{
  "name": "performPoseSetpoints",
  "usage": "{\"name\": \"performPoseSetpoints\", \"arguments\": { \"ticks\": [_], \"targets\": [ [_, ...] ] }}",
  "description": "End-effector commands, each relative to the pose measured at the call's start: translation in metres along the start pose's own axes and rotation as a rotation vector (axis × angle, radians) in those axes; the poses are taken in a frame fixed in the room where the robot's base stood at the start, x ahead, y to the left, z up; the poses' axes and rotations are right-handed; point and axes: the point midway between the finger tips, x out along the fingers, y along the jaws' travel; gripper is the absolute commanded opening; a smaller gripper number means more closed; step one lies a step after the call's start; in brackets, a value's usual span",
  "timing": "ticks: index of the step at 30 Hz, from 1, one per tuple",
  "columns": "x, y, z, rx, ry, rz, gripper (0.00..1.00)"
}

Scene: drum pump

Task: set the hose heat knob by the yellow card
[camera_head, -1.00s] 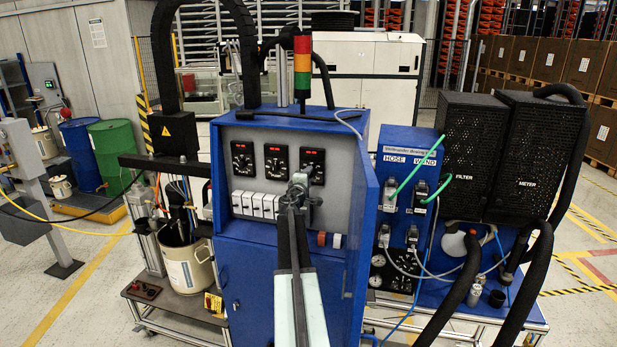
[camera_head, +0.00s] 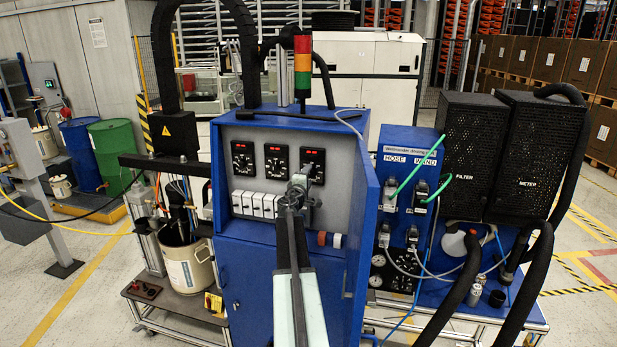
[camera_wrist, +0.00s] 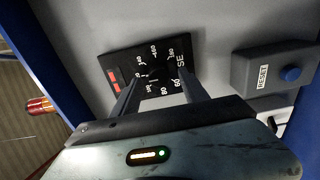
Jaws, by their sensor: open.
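Three black dials with red displays sit in a row on the grey panel of the blue cabinet. My gripper (camera_head: 307,178) is in front of the rightmost dial (camera_head: 311,156) and hides its lower part. In the wrist view, that dial (camera_wrist: 140,62) shows white numbers around its middle and lettering ending in "SE"; the rest of the word is hidden. My gripper (camera_wrist: 156,86) is open, with one finger on each side of the dial's middle. I cannot tell whether the fingers touch the knob, or exactly where it points. I cannot make out a yellow card.
The open blue cabinet door (camera_head: 362,225) stands just right of my arm. A grey box labelled RESET with a blue button (camera_wrist: 290,73) juts out beside the dial. White switches (camera_head: 258,205) line the panel below the dials. A stack light (camera_head: 302,65) stands on top.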

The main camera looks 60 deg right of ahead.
Motion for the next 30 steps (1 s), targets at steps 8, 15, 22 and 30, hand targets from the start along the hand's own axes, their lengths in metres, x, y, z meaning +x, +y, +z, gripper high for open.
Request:
{"name": "performPoseSetpoints", "arguments": {
  "ticks": [8,15,22,30],
  "targets": [
    [-0.057,0.0,0.0,0.0,0.002,0.0,0.52],
    [-0.066,0.0,0.0,0.001,0.0,0.0,0.52],
    [-0.066,0.0,-0.001,0.0,0.001,0.0,0.52],
    [-0.087,-0.006,-0.062,0.0,0.074,0.0,0.52]
  ]
}}
